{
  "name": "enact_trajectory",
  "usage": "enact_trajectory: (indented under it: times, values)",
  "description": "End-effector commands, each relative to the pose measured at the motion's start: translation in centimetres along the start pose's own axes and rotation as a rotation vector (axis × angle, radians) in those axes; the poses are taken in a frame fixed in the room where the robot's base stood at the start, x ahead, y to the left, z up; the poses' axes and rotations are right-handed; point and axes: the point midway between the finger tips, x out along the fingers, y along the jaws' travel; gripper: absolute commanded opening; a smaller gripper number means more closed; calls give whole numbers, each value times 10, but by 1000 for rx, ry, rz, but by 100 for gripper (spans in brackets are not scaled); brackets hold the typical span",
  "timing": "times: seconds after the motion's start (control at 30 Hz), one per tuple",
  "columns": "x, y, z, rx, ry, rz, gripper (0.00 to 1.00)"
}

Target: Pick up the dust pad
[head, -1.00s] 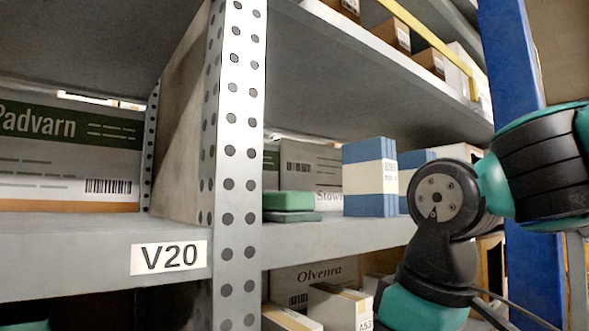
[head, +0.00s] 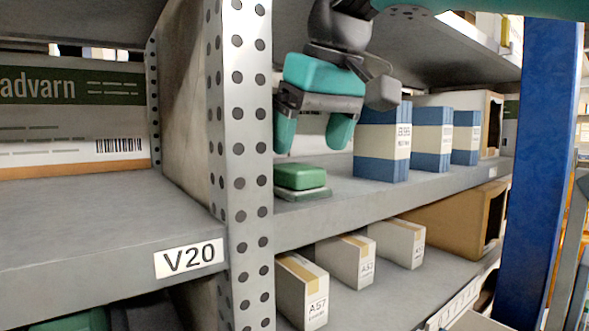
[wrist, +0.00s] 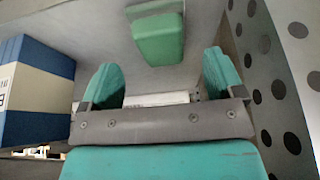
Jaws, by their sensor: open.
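The dust pad (head: 300,177) is a green block on a grey-green base, lying on the middle shelf (head: 340,207) just right of the perforated upright. It also shows in the wrist view (wrist: 159,40), at the top middle, beyond and between my fingertips. My gripper (head: 314,146) is open and empty, with its teal fingers pointing down above the pad. In the wrist view my gripper (wrist: 162,75) shows its two fingers spread wider than the pad. The fingers look apart from the pad.
The perforated upright (head: 240,180) stands close left of my gripper; it fills the right of the wrist view (wrist: 290,70). Blue-and-white boxes (head: 382,145) stand right of the pad. A shelf (head: 420,50) hangs above. Small white boxes (head: 303,290) stand on the level below.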

Motion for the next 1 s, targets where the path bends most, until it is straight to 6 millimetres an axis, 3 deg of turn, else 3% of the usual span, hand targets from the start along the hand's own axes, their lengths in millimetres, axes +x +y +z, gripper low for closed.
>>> enact_trajectory:
  times: [0.2, 0.5, 0.77, 0.8, 1.0]
  values:
    - [5, 0, -18, 1, -1, 0, 87]
    - [52, 0, -15, 1, -2, 0, 87]
    - [57, 0, -15, 1, 1, 0, 87]
    - [57, 0, -15, 1, 1, 0, 85]
    - [57, 0, -15, 1, 1, 0, 43]
